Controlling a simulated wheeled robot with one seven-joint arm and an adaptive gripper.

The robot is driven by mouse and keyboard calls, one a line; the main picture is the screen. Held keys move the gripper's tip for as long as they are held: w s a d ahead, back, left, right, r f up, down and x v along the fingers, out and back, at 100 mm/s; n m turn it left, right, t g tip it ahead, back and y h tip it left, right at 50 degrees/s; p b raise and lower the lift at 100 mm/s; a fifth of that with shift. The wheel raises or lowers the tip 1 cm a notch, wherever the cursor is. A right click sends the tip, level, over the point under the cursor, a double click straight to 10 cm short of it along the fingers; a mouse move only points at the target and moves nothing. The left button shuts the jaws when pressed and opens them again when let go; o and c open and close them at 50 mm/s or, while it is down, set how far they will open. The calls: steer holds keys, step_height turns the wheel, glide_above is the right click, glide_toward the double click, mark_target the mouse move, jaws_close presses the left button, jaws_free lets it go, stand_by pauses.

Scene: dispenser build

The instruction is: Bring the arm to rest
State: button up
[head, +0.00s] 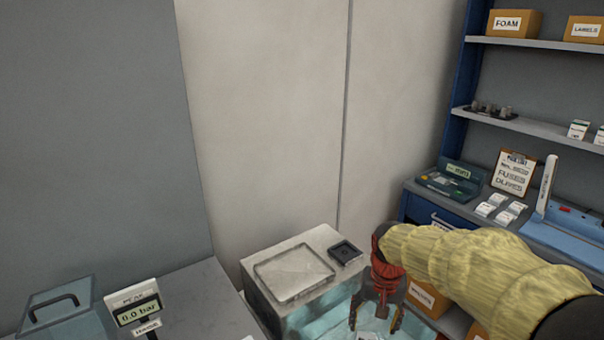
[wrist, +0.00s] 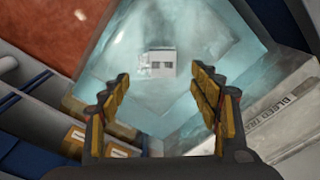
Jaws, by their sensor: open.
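My arm, in a yellowish sleeve, comes in from the right in the head view. My gripper (head: 376,318) points down beside a glassy, teal-tinted cabinet (head: 300,254) with a pale top. In the wrist view my gripper (wrist: 163,108) has its two yellow-padded fingers wide apart, with nothing between them. A small white block with dark squares (wrist: 162,62) lies beyond the fingertips on a teal surface. I cannot tell how far below the fingers it is.
A shallow tray (head: 258,274) and a small black square dish (head: 345,252) sit on the cabinet top. A gauge display (head: 138,312) and a grey case (head: 60,302) stand at the lower left. Blue shelving with boxes, a clipboard (head: 513,172) and a blue bench device (head: 566,238) are at the right.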

steer(key=s+r+n+t, duration=0.1)
steer(key=s+r+t, duration=0.1)
steer(key=s+r, duration=0.4)
steer(key=s+r+n+t, duration=0.2)
steer(key=s+r, duration=0.4)
steer(key=s, duration=0.8)
steer(key=shift+s+r+t, duration=0.25)
steer(key=shift+s+t, duration=0.15)
steer(key=shift+d, duration=0.1)
stand_by(5.5)
